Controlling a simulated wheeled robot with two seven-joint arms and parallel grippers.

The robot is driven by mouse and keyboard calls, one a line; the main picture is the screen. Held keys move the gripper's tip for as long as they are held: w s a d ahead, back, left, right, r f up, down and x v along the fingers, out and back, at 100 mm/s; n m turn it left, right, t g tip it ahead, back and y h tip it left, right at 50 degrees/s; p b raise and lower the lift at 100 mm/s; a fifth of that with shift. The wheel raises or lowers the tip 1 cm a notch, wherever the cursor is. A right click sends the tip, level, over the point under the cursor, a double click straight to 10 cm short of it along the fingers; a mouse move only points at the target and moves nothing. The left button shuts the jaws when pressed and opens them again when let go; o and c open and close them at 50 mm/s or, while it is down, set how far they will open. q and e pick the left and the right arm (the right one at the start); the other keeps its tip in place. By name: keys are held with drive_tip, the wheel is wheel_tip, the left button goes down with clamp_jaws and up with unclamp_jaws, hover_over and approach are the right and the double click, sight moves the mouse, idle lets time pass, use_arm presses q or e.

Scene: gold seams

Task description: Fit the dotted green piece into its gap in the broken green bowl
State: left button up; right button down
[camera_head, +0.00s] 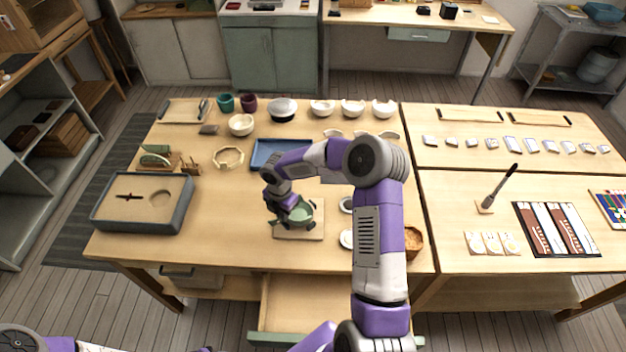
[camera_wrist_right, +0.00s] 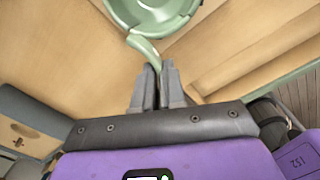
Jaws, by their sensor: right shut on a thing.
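The broken green bowl (camera_head: 302,213) sits on a small light board (camera_head: 288,234) near the front middle of the table. Its rim and inside also show at the top of the right wrist view (camera_wrist_right: 152,12). My right gripper (camera_wrist_right: 156,78) is shut on a curved green piece (camera_wrist_right: 144,47). The piece's far end is at the bowl's rim; I cannot tell whether it touches or is seated. Its dots do not show. In the head view my right gripper (camera_head: 283,212) is at the bowl's left side and partly hides it. My left gripper is not in view.
A blue tray (camera_head: 262,152) lies behind the bowl, and a grey-edged case (camera_head: 100,213) is at the left. A wooden bowl of orange-brown bits (camera_head: 413,240) is to the right. Several white bowls (camera_head: 322,107) stand at the back.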

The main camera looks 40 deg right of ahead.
drive_tip(key=d+r+n+p, duration=0.3)
drive_tip(key=d+n+p, duration=0.2)
drive_tip(key=d+n, duration=0.6)
use_arm(q)
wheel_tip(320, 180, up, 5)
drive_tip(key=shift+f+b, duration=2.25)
drive_tip(key=shift+b, duration=0.3)
use_arm(e)
hover_over(313, 207)
drive_tip(key=shift+f, duration=3.6)
use_arm(q)
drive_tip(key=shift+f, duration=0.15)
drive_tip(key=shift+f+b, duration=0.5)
drive_tip(key=shift+b, duration=0.15)
use_arm(e)
drive_tip(key=shift+f, duration=0.65)
drive_tip(key=c, duration=1.1)
unclamp_jaws()
